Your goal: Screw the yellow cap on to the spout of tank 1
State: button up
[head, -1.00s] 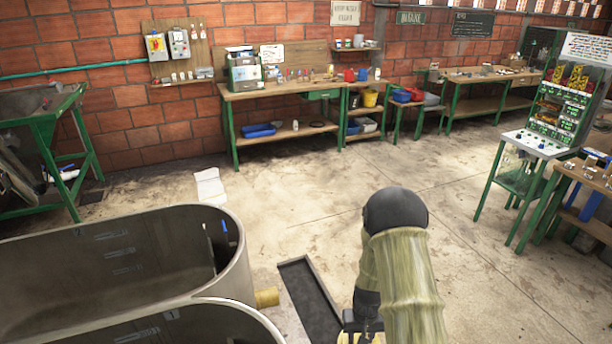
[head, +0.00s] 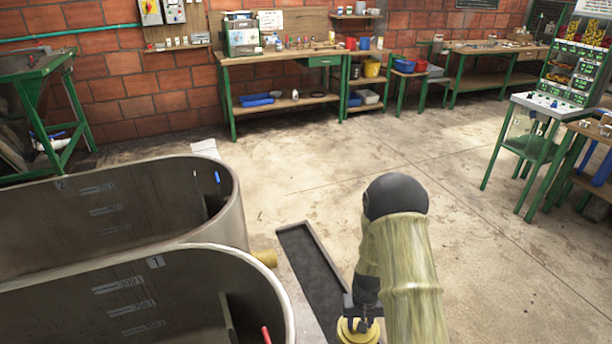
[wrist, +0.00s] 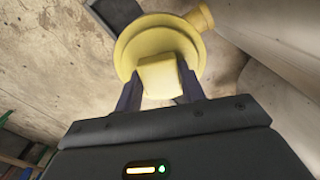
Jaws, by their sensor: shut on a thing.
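The yellow cap (head: 352,334) is held below my forearm at the bottom of the head view. In the wrist view my gripper (wrist: 160,84) is shut on the square knob of the yellow cap (wrist: 130,52), with one finger at each side. Tank 1 (head: 270,277), marked "1" inside, is the nearest vessel at the lower left; its spout cannot be made out in the head view. A yellowish spout (head: 265,258) sticks out beside the farther tank. The wrist view shows a yellow cylindrical stub (wrist: 201,16) just beyond the cap's rim; I cannot tell which tank it belongs to.
Tank 2 (head: 236,205) stands behind tank 1. A dark floor channel (head: 312,270) runs between the tanks and my arm. The concrete floor beyond is mostly clear. A workbench (head: 285,83) stands along the brick wall, and a green-legged control stand (head: 540,108) is at the right.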

notch_tip(320, 180, down, 22)
jog(key=b, duration=2)
jog(key=shift+w, duration=0.1)
notch_tip(320, 180, up, 34)
jog(key=p, duration=3.4)
jog(key=shift+r, duration=0.25)
jog(key=shift+f, duration=0.1)
